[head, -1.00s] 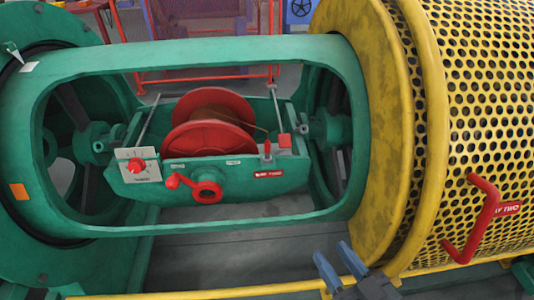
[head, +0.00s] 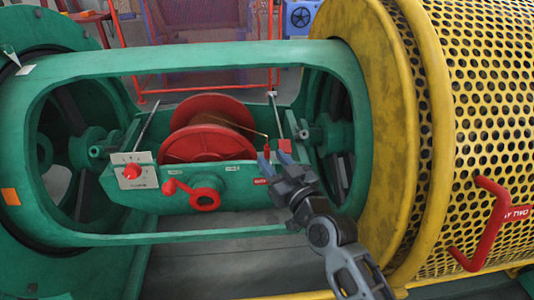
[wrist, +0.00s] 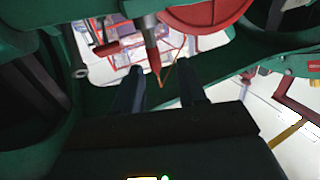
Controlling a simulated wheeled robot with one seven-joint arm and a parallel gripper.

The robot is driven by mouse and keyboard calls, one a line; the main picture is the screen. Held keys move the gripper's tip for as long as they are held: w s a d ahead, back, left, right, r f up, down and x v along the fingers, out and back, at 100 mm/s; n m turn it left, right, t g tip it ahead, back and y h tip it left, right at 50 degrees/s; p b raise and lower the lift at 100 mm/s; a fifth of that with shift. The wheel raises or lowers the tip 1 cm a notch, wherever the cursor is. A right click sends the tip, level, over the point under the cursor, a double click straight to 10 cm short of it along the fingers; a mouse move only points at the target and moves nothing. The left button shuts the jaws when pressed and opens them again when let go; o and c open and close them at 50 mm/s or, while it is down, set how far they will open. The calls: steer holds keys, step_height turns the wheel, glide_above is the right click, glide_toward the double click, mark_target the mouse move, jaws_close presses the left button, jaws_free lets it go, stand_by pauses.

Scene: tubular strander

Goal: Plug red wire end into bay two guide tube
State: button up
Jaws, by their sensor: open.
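My gripper (head: 273,158) is open at the right front of the cradle (head: 238,177), close to a small upright red piece (head: 267,147), apparently the red wire end. In the wrist view this red piece (wrist: 153,58) is tapered, with a thin orange-brown wire at its tip. It shows between and just beyond the two open fingers (wrist: 163,75), which do not grip it. The wire (head: 245,127) runs from the red reel (head: 195,150).
The green frame (head: 200,240) surrounds the cradle opening. A red block on a rod (head: 284,147) stands right beside my gripper. The yellow perforated drum (head: 490,110) with a red handle (head: 488,225) is at the right.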

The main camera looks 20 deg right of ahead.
mark_target(268, 152)
steer(key=w, duration=0.3)
steer(key=shift+w+d, duration=0.2)
steer(key=shift+w, duration=0.15)
steer(key=shift+w+p, duration=0.3)
steer(key=shift+w, duration=0.3)
steer(key=shift+c, duration=0.2)
jaws_close()
